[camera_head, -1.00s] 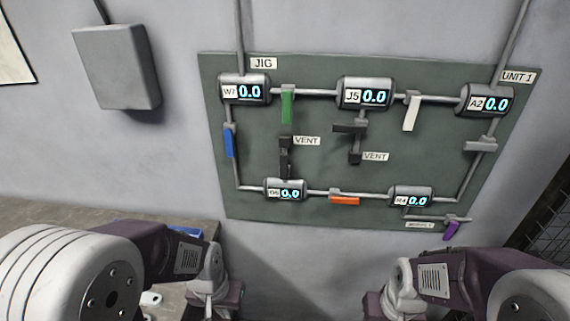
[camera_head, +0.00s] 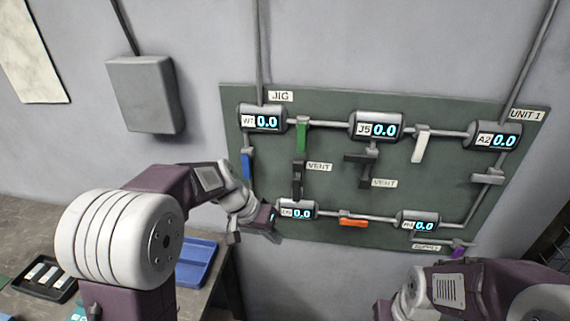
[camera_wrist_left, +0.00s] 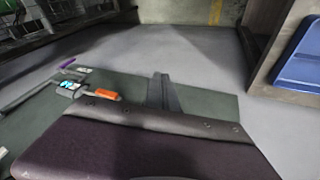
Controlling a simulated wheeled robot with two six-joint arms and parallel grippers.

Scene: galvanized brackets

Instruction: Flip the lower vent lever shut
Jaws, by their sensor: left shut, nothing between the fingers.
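The lower vent lever (camera_head: 297,182) is a dark lever standing upright above the lower-left gauge (camera_head: 297,210) on the green panel, beside a VENT label. A second dark vent lever (camera_head: 358,157), with its handle crosswise, hangs below the J5 gauge (camera_head: 377,126). My left gripper (camera_head: 272,236) is shut and empty, below and left of the lower-left gauge, apart from the lower vent lever. Its closed fingers (camera_wrist_left: 162,92) show in the left wrist view, where no vent lever shows. My right arm is at the lower right; its fingers are out of the picture.
A blue lever (camera_head: 247,165), green lever (camera_head: 301,137) and orange lever (camera_head: 353,222) sit on nearby pipes. The panel (camera_head: 330,236) is on the wall. A blue tray (camera_head: 197,262) and a dark tray (camera_head: 45,278) rest on the bench at left.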

